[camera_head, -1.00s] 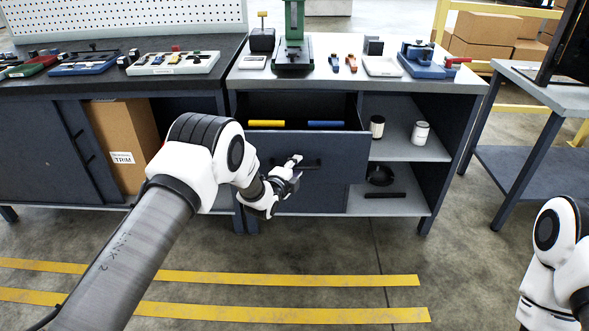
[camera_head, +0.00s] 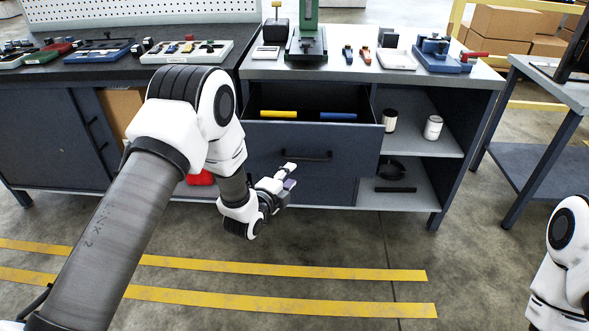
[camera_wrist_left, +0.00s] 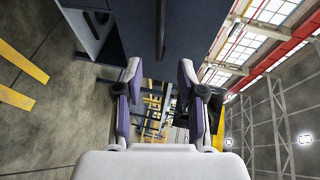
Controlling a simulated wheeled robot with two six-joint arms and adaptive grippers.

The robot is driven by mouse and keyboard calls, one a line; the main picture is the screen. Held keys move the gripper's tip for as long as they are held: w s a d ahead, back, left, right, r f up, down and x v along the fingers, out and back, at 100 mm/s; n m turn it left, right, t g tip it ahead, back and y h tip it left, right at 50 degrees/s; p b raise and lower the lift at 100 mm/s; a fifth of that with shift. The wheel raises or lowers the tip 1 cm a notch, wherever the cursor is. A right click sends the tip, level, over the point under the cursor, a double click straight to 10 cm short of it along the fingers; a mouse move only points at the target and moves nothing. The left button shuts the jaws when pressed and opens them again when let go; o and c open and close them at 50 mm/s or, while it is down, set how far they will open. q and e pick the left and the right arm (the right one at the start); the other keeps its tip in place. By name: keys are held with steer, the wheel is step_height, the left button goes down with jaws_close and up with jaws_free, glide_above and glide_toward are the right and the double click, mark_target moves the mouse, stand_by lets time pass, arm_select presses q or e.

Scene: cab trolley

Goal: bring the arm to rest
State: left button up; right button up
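My left gripper (camera_head: 290,176) is in front of the dark drawer (camera_head: 335,172), below and left of its handle (camera_head: 308,156). In the left wrist view the gripper (camera_wrist_left: 158,75) has its two fingers wide apart with nothing between them. A dark bar that looks like the handle (camera_wrist_left: 160,30) shows beyond the fingertips, apart from them. The drawer stands open, with a yellow object (camera_head: 279,114) and a blue object (camera_head: 338,116) inside. On the right, only part of my right arm shows; its gripper is out of the picture.
The workbench (camera_head: 262,66) holds a green press (camera_head: 307,35) and a blue vise (camera_head: 436,55). Open shelves right of the drawer hold two cans (camera_head: 433,127). A red object (camera_head: 201,177) sits low behind my left arm. The floor with yellow stripes (camera_head: 290,271) is clear.

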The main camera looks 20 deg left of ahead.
arm_select(q)
steer(key=s+f+n+g+p, duration=0.3)
steer(key=s+n+g, duration=0.2)
steer(key=s, duration=0.9)
steer(key=s+f+n+g+y+p, duration=0.1)
steer(key=s+f+n+g+p, duration=0.3)
steer(key=s, duration=1)
steer(key=s+f+n+g+y+p, duration=0.1)
steer(key=s+f+n+g+p, duration=0.2)
steer(key=s+n+g, duration=0.3)
steer(key=s+n+p, duration=0.1)
steer(key=s+n, duration=0.3)
steer(key=s, duration=0.4)
steer(key=shift+a+f+g, duration=0.2)
steer(key=shift+a+g, duration=0.15)
steer(key=shift+g, duration=0.05)
